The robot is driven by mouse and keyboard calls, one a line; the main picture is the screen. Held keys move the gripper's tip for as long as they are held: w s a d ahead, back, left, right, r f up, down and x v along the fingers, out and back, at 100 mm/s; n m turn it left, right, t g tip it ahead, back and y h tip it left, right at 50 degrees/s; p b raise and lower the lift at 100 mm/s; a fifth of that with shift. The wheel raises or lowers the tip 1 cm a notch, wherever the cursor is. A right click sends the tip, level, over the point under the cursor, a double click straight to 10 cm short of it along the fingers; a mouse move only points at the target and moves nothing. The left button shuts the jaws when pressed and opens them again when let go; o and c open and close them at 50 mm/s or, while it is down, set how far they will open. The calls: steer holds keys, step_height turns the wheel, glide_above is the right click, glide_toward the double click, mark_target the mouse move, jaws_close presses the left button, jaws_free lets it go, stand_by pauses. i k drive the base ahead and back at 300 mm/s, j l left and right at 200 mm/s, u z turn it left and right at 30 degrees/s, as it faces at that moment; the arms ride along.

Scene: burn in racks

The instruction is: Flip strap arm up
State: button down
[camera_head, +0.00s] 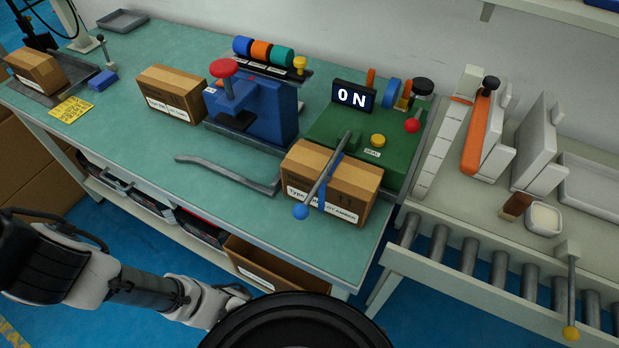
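The strap arm (327,176) is a grey rod with a blue ball (300,212) at its lower front end. It rises from the green strapping machine (318,128) and slants down toward me across a cardboard box (349,202). A blue strap (328,180) runs over that box beside the rod. The machine's display (353,96) reads "ON". My arm reaches in from the lower left, below the table's front edge and well away from the strap arm. Its far end passes behind a dark round part at the bottom, so my gripper's fingers are hidden.
A blue press (252,109) with a red knob and another box (172,95) stand left of the machine. A grey curved bar (228,173) lies near the table's front edge. A roller conveyor (484,274) with a yellow-tipped lever (571,300) is at right.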

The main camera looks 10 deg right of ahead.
mark_target(300, 211)
steer(key=i+j, duration=0.15)
steer(key=j, duration=0.35)
steer(key=i+j, duration=0.15)
steer(key=j, duration=0.35)
steer(key=i+j, duration=0.1)
steer(key=j, duration=0.4)
steer(key=i+j, duration=0.15)
steer(key=j, duration=0.35)
steer(key=i+j, duration=0.15)
steer(key=j, duration=0.35)
steer(key=i+j, duration=0.15)
steer(key=j, duration=0.35)
steer(key=i+j, duration=0.15)
steer(key=j, duration=0.35)
steer(key=i+j, duration=0.1)
steer(key=j, duration=0.4)
steer(key=i+j+z, duration=0.1)
steer(key=j+z, duration=0.55)
steer(key=z, duration=2)
